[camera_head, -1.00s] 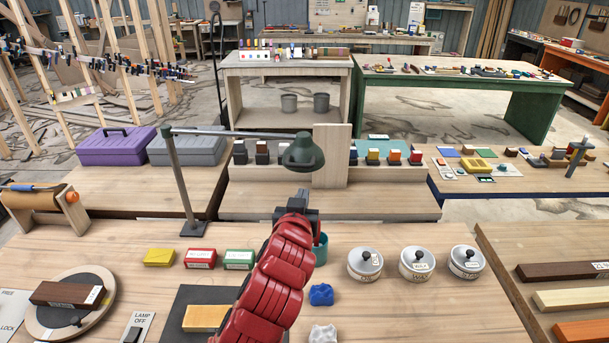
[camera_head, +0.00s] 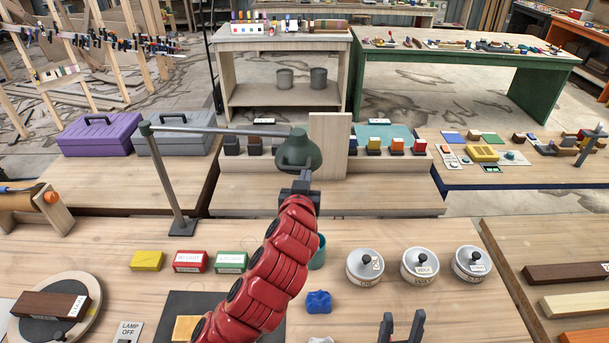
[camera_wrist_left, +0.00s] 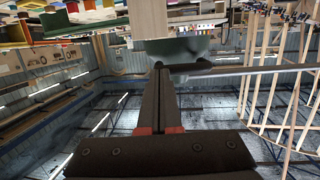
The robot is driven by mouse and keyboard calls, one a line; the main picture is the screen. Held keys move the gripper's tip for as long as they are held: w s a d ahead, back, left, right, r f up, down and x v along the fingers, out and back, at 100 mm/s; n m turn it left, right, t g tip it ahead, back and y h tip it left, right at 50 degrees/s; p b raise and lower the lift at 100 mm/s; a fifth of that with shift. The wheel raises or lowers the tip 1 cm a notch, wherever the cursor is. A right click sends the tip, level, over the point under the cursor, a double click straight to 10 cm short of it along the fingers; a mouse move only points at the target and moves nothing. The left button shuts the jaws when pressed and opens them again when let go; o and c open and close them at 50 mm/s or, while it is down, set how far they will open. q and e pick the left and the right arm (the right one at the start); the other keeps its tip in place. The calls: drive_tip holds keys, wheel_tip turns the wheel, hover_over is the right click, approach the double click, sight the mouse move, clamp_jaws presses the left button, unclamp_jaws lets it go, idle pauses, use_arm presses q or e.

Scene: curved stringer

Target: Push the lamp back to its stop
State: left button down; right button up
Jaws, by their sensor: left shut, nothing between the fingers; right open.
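The lamp has a dark green shade (camera_head: 299,152) on a long grey arm. Its post (camera_head: 168,180) rises from a small base on the near bench. My left gripper (camera_head: 302,183), at the end of the red arm, is shut and empty, raised just in front of and below the shade. In the left wrist view the shut fingers (camera_wrist_left: 160,75) reach the shade (camera_wrist_left: 178,48) and seem to touch it; the exact contact is unclear. My right gripper (camera_head: 402,326) is open and empty at the bottom edge, over the bench.
An upright wooden board (camera_head: 329,146) stands close to the shade's right. Purple (camera_head: 100,135) and grey toolboxes are behind the post. Small boxes, a blue lump (camera_head: 318,302) and lidded tins (camera_head: 419,264) lie on the bench. A lamp-off label (camera_head: 128,332) is at front left.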

sight(313, 156)
use_arm(q)
drive_tip(key=shift+s+r, duration=0.1)
drive_tip(key=shift+s, duration=0.05)
drive_tip(key=shift+n+y, duration=0.4)
drive_tip(key=shift+y, duration=0.1)
drive_tip(key=w+b, duration=0.2)
drive_tip(key=w+d+b, duration=0.1)
drive_tip(key=b, duration=0.1)
drive_tip(key=w+d+b, duration=0.1)
drive_tip(key=w+b, duration=0.1)
drive_tip(key=shift+w+f+b, duration=0.3)
drive_tip(key=shift+b, duration=0.1)
drive_tip(key=shift+r, duration=0.6)
